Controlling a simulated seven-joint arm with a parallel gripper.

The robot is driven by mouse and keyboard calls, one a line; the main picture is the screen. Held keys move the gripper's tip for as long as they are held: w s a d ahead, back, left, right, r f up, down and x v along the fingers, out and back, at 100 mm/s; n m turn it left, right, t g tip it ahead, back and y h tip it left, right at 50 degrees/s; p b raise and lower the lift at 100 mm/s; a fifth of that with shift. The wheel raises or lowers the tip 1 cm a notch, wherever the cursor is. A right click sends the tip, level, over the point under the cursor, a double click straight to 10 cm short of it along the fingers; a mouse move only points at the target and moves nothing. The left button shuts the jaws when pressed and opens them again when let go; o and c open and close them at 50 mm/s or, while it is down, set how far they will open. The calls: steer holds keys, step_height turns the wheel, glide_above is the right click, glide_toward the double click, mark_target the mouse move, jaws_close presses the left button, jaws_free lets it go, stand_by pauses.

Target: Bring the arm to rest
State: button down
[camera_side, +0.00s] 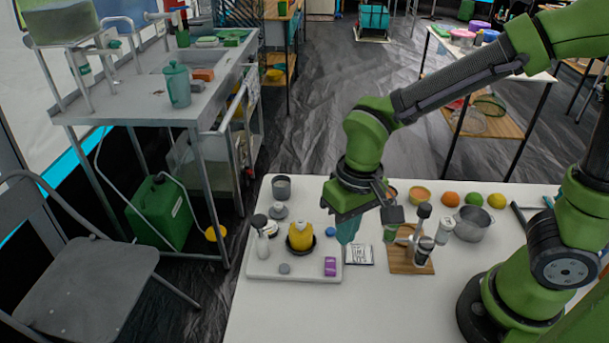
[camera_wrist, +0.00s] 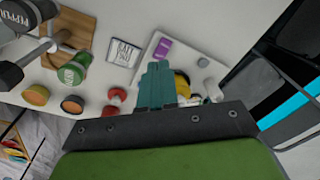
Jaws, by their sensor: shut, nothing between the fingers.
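My gripper (camera_side: 347,228) is in the middle of the side view, pointing down over the white table (camera_side: 300,315). Its teal fingers are closed together with nothing held. In the wrist view the gripper (camera_wrist: 157,68) also shows shut and empty. It is above the table, between the white tray (camera_side: 290,275) on the left and the wooden board (camera_side: 410,267) on the right.
The tray bears a yellow item (camera_side: 300,236), a purple box (camera_side: 330,266) and bottles. The board bears shakers or grinders (camera_side: 424,249). A grey pot (camera_side: 472,224) and fruit (camera_side: 473,199) stand to the right. The table's front middle is clear.

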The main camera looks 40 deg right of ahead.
steer(key=s+d+r+m+t, duration=0.1)
steer(key=s+d+r+t, duration=0.1)
steer(key=d+r, duration=0.3)
steer(key=s+d+r+m+t+y, duration=0.1)
steer(key=d+r+t, duration=0.3)
steer(key=d+r, duration=0.2)
steer(key=shift+s+d+r+t, duration=0.25)
steer(key=shift+s+r+t, duration=0.15)
steer(key=shift+r, duration=0.5)
steer(key=w+a+f+m+g+h, duration=0.1)
steer(key=w+a+f+m+g, duration=0.4)
steer(key=a, duration=0.6)
step_height(320, 180, down, 3)
steer(key=shift+w+a+r+g+h, duration=0.25)
steer(key=shift+w+g+h, duration=0.15)
steer(key=shift+w+g, duration=0.65)
steer(key=shift+s+f, duration=0.1)
